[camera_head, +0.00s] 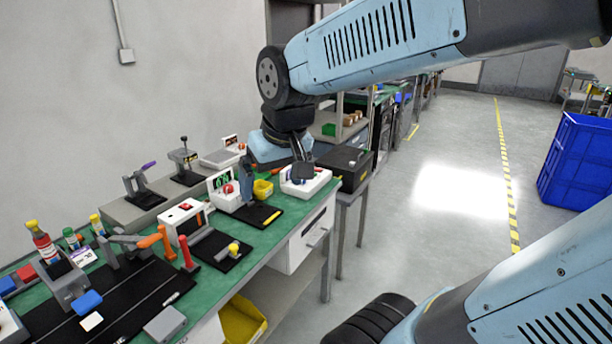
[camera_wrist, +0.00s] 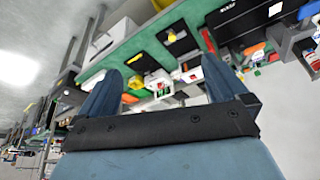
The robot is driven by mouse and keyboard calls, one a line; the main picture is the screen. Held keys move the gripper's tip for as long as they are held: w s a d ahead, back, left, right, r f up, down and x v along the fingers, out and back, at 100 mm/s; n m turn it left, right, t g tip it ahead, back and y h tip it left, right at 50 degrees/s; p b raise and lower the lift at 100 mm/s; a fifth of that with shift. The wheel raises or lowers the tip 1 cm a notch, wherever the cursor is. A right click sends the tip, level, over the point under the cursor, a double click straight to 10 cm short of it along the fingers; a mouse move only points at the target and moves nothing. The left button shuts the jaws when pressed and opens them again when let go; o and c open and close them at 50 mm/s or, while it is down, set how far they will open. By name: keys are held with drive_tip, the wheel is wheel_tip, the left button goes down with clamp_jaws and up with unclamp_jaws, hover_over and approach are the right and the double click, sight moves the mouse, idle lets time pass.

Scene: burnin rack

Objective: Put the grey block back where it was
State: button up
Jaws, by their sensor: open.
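A flat grey block (camera_head: 165,323) lies at the front edge of the green-topped bench (camera_head: 272,232), beside a black mat (camera_head: 125,306). It is the only loose grey block I can make out, and I cannot tell if it is the one meant. I cannot pick it out in the wrist view. My gripper (camera_head: 276,170) is over the far end of the bench, well away from that block, among white devices and a yellow bin. In the wrist view my gripper (camera_wrist: 162,66) has its two blue fingers wide apart with nothing between them.
A white device (camera_head: 305,180) and a black case (camera_head: 343,167) are near my gripper. Red-handled and orange-handled tools (camera_head: 186,252) stand mid-bench. A bottle (camera_head: 42,242) stands in a grey holder at the left. A blue crate (camera_head: 577,162) is on the floor at the right, with open floor between.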

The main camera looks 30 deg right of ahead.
drive_tip(key=s+d+r+m+t, duration=0.1)
drive_tip(key=s+d+r, duration=0.1)
drive_tip(key=s+d, duration=0.2)
drive_tip(key=shift+s+h, duration=0.3)
drive_tip(key=shift+s, duration=0.3)
idle(0.8)
